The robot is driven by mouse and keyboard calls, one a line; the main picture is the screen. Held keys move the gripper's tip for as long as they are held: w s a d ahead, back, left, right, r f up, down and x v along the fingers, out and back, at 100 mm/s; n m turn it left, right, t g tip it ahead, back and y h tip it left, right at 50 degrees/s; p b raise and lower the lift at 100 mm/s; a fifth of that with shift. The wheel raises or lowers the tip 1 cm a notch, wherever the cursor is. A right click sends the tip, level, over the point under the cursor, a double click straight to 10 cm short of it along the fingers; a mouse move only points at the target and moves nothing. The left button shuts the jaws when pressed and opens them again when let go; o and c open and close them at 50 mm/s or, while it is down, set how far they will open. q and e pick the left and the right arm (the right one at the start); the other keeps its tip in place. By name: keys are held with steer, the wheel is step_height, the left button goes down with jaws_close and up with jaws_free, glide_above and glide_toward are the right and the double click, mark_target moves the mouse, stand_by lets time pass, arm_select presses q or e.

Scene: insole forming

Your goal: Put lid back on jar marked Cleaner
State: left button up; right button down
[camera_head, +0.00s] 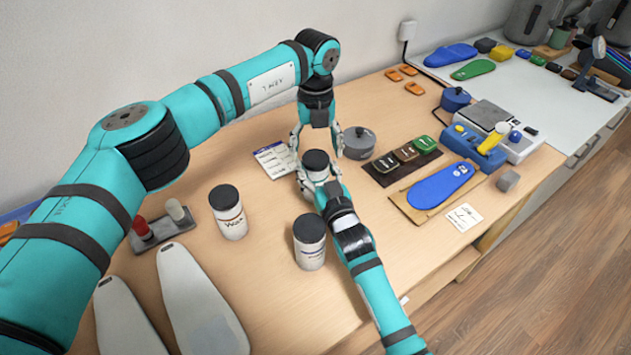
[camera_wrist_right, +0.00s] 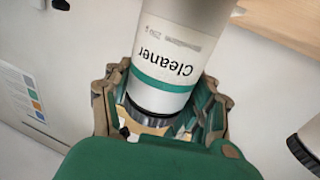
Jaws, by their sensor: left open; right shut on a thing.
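The jar marked Cleaner (camera_wrist_right: 175,60) is held in my right gripper (camera_wrist_right: 160,112); its label reads upside down in the right wrist view. In the head view the jar (camera_head: 317,173) stands between the right gripper's fingers (camera_head: 318,182). A dark lid (camera_head: 316,159) shows on its top; I cannot tell whether it is fully seated. My left gripper (camera_head: 316,150) points down above the jar, open, its fingers to either side of the lid. The jar's lower part is partly hidden by the right gripper.
A Wax jar (camera_head: 228,221) and another dark-lidded jar (camera_head: 309,253) stand nearer. A grey round container (camera_head: 359,142) is close on the right. A printed card (camera_head: 272,160) lies to the left. A blue insole (camera_head: 441,186) and a holder with two bottles (camera_head: 160,230) are farther off.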

arm_select(q)
steer(key=shift+f, duration=0.75)
steer(key=shift+c, duration=0.4)
steer(key=c, duration=1.1)
steer(key=m, duration=0.3)
steer(key=shift+c, duration=0.3)
steer(key=o, duration=1.3)
